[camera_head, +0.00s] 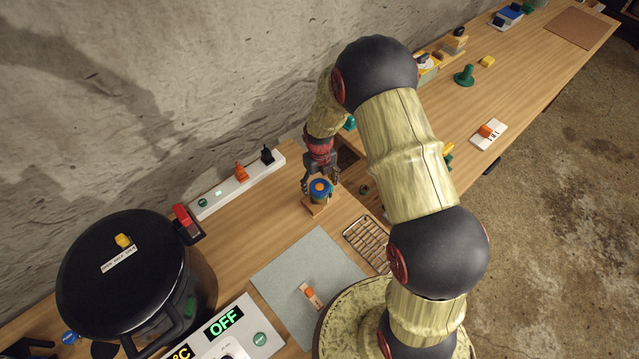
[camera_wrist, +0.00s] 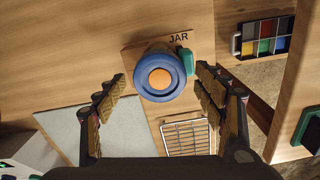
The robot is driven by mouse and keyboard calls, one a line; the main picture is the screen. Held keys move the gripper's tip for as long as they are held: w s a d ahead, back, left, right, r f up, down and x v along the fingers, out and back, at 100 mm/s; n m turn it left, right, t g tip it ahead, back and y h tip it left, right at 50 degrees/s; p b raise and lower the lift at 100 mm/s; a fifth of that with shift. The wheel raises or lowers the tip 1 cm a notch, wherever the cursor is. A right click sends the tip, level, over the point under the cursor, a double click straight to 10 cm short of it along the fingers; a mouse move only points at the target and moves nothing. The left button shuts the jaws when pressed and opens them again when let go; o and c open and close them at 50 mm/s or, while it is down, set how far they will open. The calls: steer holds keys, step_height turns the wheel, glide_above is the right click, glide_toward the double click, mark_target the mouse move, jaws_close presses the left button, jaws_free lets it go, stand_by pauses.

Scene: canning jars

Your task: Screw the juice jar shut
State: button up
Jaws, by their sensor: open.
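The juice jar, seen from above in the wrist view, shows a blue ring-shaped lid (camera_wrist: 160,77) with an orange centre. It sits on a wooden holder marked "JAR" (camera_wrist: 131,56), with a green block (camera_wrist: 187,62) against its right side. In the head view the jar (camera_head: 320,190) stands upright on its holder (camera_head: 314,210). My gripper (camera_wrist: 162,84) is open, its fingers on the left and right of the jar and apart from it. In the head view my gripper (camera_head: 320,180) is just above and around the lid. How tightly the lid sits cannot be told.
A wire rack (camera_head: 368,245) and a grey mat (camera_head: 295,269) with a small orange-and-wood piece (camera_head: 311,295) lie in front. A large black pot (camera_head: 136,272) stands at left. A power strip (camera_head: 236,186) runs along the wall. A compartment tray (camera_wrist: 265,38) is at right.

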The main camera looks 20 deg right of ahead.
mark_target(320, 187)
steer(key=shift+r, duration=0.1)
step_height(320, 187, up, 12)
stand_by(0.7)
